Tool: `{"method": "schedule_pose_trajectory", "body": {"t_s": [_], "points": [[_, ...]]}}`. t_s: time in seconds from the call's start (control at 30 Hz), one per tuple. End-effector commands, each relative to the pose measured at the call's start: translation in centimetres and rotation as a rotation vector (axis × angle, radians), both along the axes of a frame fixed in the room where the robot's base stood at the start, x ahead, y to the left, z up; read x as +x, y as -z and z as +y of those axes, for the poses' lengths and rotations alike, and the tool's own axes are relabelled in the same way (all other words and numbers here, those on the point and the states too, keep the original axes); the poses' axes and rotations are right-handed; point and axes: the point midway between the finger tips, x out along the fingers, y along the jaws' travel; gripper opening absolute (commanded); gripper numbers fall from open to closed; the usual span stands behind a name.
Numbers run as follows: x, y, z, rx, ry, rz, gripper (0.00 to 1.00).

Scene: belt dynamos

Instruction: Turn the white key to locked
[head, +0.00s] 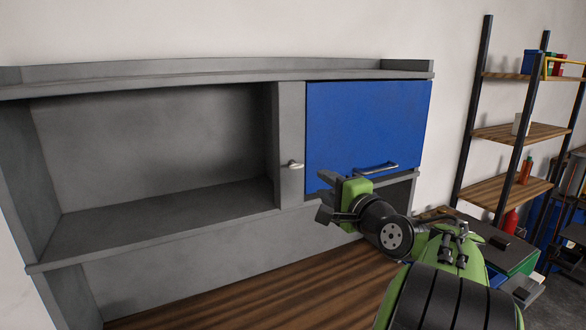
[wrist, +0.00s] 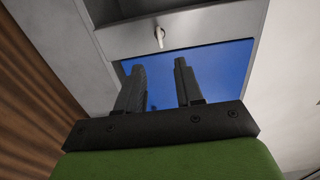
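The white key (head: 292,164) sticks out of the grey upright panel (head: 290,128) just left of the blue cabinet door. It also shows in the wrist view (wrist: 159,37), beyond my fingertips. My gripper (head: 327,193) is in front of the lower left corner of the blue door, below and to the right of the key. In the wrist view its two dark fingers (wrist: 159,66) stand apart with nothing between them. The gripper does not touch the key. I cannot tell from the key's angle whether it is locked.
The blue door (head: 365,125) is shut and has a metal handle (head: 376,168) along its lower edge, close to my gripper. An open, empty grey shelf (head: 150,150) lies to the left. A brown wooden worktop (head: 260,285) is clear below. A shelf rack (head: 510,134) stands at the right.

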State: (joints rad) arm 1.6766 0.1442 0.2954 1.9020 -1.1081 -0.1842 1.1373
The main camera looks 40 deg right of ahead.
Motion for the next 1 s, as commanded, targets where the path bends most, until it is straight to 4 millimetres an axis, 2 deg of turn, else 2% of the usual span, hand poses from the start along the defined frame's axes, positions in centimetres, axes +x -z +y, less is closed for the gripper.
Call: {"method": "schedule_pose_trajectory", "body": {"t_s": [0.03,0.3,0.43,0.6,0.83,1.0], "points": [[1.4,-0.3,-0.2,0.000,-0.007,-0.002,0.36],[7.9,-0.3,-2.3,0.001,-0.006,0.000,0.36],[10.2,-0.3,-3.0,-0.001,-0.004,0.000,0.36],[11.4,-0.2,-3.5,-0.003,-0.001,0.002,0.36],[11.4,-0.1,-3.5,-0.002,0.001,0.003,0.35],[11.4,-0.1,-3.5,-0.002,0.000,0.003,0.09]]}}
